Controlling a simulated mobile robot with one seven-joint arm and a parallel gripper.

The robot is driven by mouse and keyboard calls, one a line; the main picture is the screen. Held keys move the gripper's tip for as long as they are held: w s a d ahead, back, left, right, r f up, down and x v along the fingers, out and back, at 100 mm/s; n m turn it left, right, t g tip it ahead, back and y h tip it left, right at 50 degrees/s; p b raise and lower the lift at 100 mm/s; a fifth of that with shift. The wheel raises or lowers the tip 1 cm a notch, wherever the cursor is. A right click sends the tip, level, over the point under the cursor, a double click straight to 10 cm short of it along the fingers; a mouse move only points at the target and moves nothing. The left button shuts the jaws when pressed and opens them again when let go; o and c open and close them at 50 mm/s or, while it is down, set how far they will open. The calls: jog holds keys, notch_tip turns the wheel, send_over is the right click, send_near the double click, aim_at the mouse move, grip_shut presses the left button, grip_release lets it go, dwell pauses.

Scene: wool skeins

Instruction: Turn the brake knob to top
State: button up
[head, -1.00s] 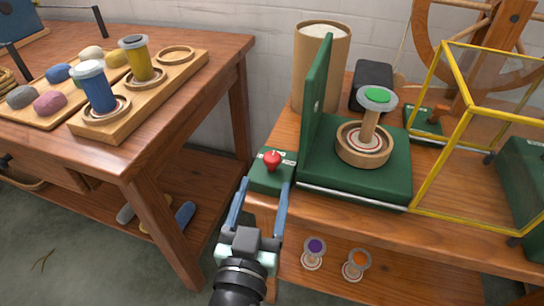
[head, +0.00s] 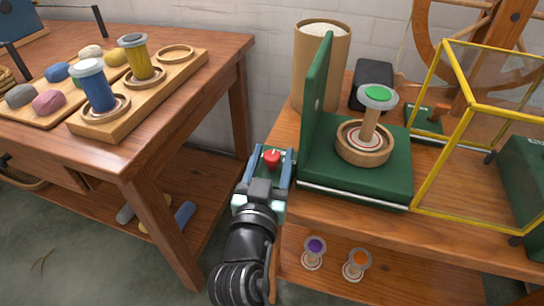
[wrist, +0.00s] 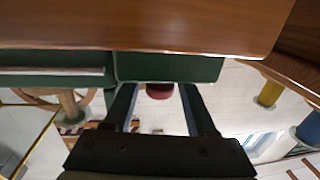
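The red brake knob (head: 271,156) stands on a small green block at the left front corner of the right-hand bench. It also shows in the wrist view (wrist: 159,91), dark red, between the two fingers. My gripper (head: 270,163) is open, with one finger on each side of the knob. In the wrist view (wrist: 160,98) a gap shows between each finger and the knob. The knob's pointer and the block's markings are hidden or too small to read.
A green base (head: 392,188) with an upright green panel (head: 318,85) stands right of the knob and carries a wooden spool (head: 370,128). A yellow-framed case (head: 440,140) is further right. The left table (head: 215,75) holds bobbins and wool; a floor gap separates the benches.

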grip_shut()
jog(key=shift+f+b, duration=0.1)
jog(key=shift+b, duration=0.5)
jog(key=shift+a+f+m+h+b, duration=0.15)
jog(key=shift+m+h+b, duration=0.35)
jog(key=shift+h+b, duration=0.5)
jog(key=m+g+h+b, duration=0.1)
jog(key=m+h+b, duration=0.1)
jog(key=b, duration=0.2)
jog(key=shift+g+h, duration=0.3)
jog(key=shift+h, duration=0.1)
jog(key=m+g+h+b, duration=0.4)
jog(key=h, duration=0.1)
jog(key=shift+r+m+h, duration=0.2)
jog(key=shift+m+h, duration=0.1)
jog(key=shift+m, duration=0.1)
jog(key=shift+m+g+h+b, duration=0.45)
jog(key=shift+m+g+h, duration=0.45)
jog(key=shift+g, duration=0.55)
jog(key=shift+m+g+h+b, duration=0.45)
jog(key=shift+m+g+h, duration=0.25)
jog(key=shift+m+g, duration=0.6)
jog(key=shift+g, duration=0.35)
